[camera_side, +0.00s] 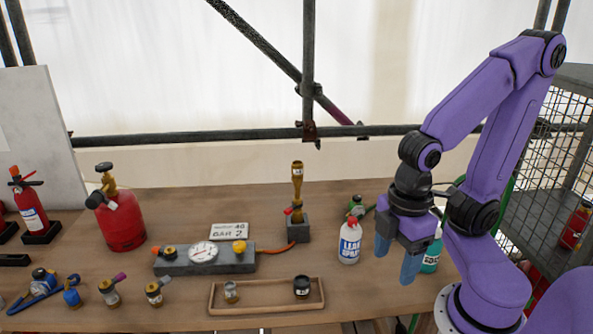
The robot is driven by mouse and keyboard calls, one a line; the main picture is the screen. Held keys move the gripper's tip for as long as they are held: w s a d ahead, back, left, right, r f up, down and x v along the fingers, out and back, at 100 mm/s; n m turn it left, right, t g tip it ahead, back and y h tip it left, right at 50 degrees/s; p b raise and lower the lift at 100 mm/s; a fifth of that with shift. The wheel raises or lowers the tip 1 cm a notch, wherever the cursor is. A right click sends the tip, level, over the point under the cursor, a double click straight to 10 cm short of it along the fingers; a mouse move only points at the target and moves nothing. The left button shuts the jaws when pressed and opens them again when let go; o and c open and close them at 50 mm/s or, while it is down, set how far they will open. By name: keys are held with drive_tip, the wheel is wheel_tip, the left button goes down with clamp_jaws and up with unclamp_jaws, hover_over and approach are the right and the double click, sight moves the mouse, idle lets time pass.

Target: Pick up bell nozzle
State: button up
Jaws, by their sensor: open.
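My gripper (397,257) hangs at the right, fingers down and apart, with nothing between them. It is in front of the bottles, well to the right of the wooden tray (266,308). The tray holds two small parts: a dark cylindrical piece (302,287) at its right and a metallic, jar-like piece (231,291) at its left. Either may be the bell nozzle; they are too small to tell. A brass fitting (297,185) stands upright on a grey block (298,228) behind the tray.
A white leak spray bottle (349,242) and a teal bottle (431,255) stand close to my gripper. A grey gauge block (205,262) with an orange hose lies behind the tray. A red cylinder (122,222) and several small valves are at left.

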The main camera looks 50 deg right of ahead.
drive_tip(key=w+a+r+m, duration=0.2)
drive_tip(key=w+r+m, duration=0.1)
drive_tip(key=w+m, duration=0.25)
drive_tip(key=w+a+r+m, duration=0.1)
drive_tip(key=w+r+m, duration=0.25)
drive_tip(key=w, duration=0.35)
wheel_tip(320, 180, up, 9)
drive_tip(key=m, duration=2.3)
hover_over(298, 162)
wheel_tip(298, 162, down, 12)
drive_tip(key=shift+s+f, duration=0.1)
drive_tip(key=shift+f, duration=2.5)
